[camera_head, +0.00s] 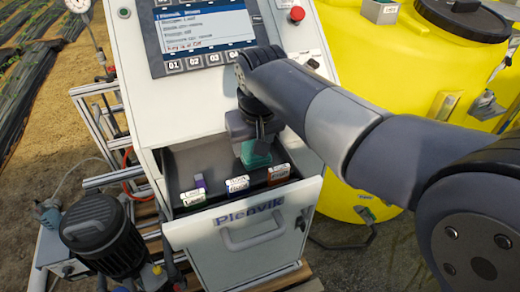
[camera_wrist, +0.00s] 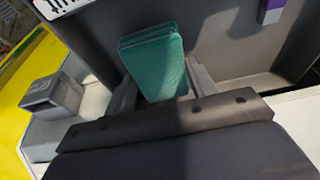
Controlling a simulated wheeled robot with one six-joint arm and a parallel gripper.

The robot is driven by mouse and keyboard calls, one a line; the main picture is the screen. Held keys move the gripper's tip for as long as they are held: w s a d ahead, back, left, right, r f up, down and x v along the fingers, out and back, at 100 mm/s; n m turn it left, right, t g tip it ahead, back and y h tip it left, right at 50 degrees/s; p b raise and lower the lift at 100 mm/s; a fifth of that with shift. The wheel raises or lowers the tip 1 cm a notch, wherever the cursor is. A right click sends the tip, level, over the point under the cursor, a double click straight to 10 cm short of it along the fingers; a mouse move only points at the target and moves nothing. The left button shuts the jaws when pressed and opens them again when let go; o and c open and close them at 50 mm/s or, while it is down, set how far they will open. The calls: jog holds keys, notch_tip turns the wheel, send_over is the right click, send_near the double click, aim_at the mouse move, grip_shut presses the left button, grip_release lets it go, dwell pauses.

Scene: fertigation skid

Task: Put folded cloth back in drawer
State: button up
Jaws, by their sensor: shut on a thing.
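The folded cloth is a green-teal block (camera_head: 256,154), held upright in my gripper (camera_head: 254,142) over the open drawer (camera_head: 245,235). In the wrist view the cloth (camera_wrist: 155,65) stands between the two fingers of my gripper (camera_wrist: 158,92), with its layered folds at the top. The gripper is shut on it. The drawer is pulled out of the white cabinet, and its dark inside shows below and around the cloth. I cannot tell whether the cloth touches the drawer floor. The arm hides part of the drawer's back right.
In the drawer stand a green-labelled box (camera_head: 193,197), a blue-labelled box (camera_head: 237,184), an orange-brown box (camera_head: 278,173) and a small purple item (camera_head: 200,181). A control screen (camera_head: 203,30) is above. A dark motor (camera_head: 103,235) stands left, a yellow tank (camera_head: 415,60) right.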

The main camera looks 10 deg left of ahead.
jog(key=shift+f, duration=0.6)
jog(key=shift+w+d, duration=0.1)
jog(key=shift+r, duration=0.1)
jog(key=o, duration=1.3)
jog(key=shift+c, duration=0.2)
jog(key=v, duration=1.2)
